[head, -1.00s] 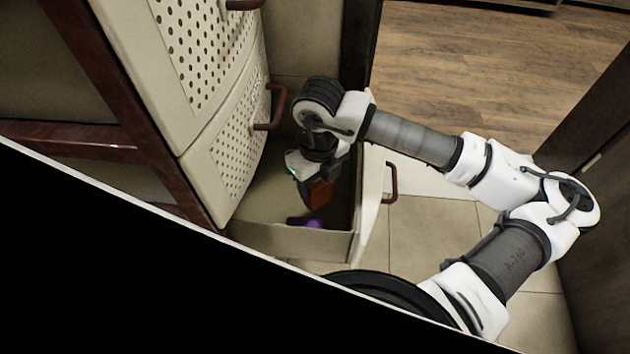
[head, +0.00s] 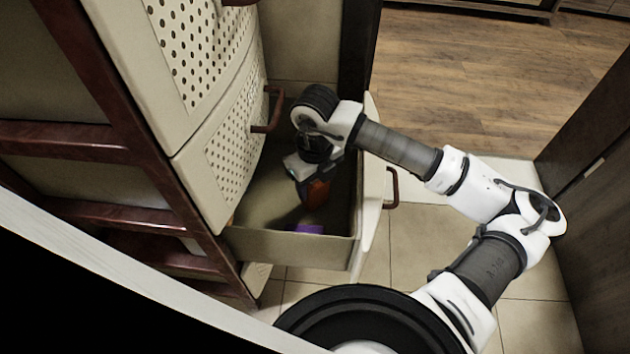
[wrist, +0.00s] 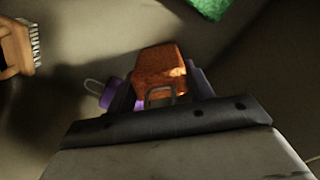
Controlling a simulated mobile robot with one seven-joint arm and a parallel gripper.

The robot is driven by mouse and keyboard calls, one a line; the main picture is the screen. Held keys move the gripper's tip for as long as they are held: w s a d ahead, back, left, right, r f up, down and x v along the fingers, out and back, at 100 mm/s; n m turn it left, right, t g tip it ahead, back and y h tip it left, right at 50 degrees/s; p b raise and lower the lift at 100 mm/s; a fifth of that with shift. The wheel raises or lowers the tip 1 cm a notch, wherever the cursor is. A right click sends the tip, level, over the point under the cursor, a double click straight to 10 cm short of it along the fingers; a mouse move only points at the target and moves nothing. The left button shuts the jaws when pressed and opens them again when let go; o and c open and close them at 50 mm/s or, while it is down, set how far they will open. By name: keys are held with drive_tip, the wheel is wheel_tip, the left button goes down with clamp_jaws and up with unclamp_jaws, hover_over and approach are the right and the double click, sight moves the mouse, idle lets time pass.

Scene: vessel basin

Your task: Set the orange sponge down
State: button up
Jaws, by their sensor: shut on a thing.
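The orange sponge (head: 317,194) is held in my gripper (head: 311,184), inside the open drawer (head: 290,247). In the wrist view the sponge (wrist: 158,66) sits between the dark fingers of my gripper (wrist: 166,88), which are shut on it. The sponge hangs below the wrist, above or near the drawer floor; I cannot tell whether it touches. The sponge's lower part is partly hidden by the fingers in the wrist view.
The wrist view also shows a wooden brush (wrist: 14,46) and a green thing (wrist: 210,7). The drawer handle (head: 391,188) and perforated cabinet front (head: 232,165) flank my arm.

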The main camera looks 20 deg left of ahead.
drive_tip(key=shift+f, duration=0.2)
drive_tip(key=o, duration=1)
drive_tip(key=shift+r, duration=0.1)
drive_tip(key=shift+r+p, duration=1.3)
drive_tip(key=shift+r, duration=2.6)
